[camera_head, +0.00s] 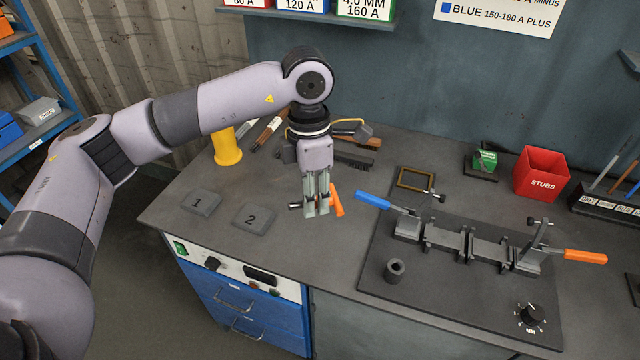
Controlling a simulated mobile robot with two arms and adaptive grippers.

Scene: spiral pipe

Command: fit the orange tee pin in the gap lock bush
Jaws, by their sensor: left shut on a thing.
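My left gripper (317,209) points down over the worktop, left of the fixture plate. It is shut on the orange tee pin (337,202). The pin's orange crossbar shows right of the fingers and its dark end sticks out left of them, so the pin looks roughly level. The fingers hide its middle. A dark upright bush (395,272) with an open top stands on the plate, to the right of and nearer than the gripper; I cannot tell for sure that it is the gap lock bush. My right gripper is not in view.
The dark fixture plate (440,312) carries a clamp fixture (490,253) with a blue handle (372,201) and an orange handle (585,257). Numbered pads (201,202) lie left.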

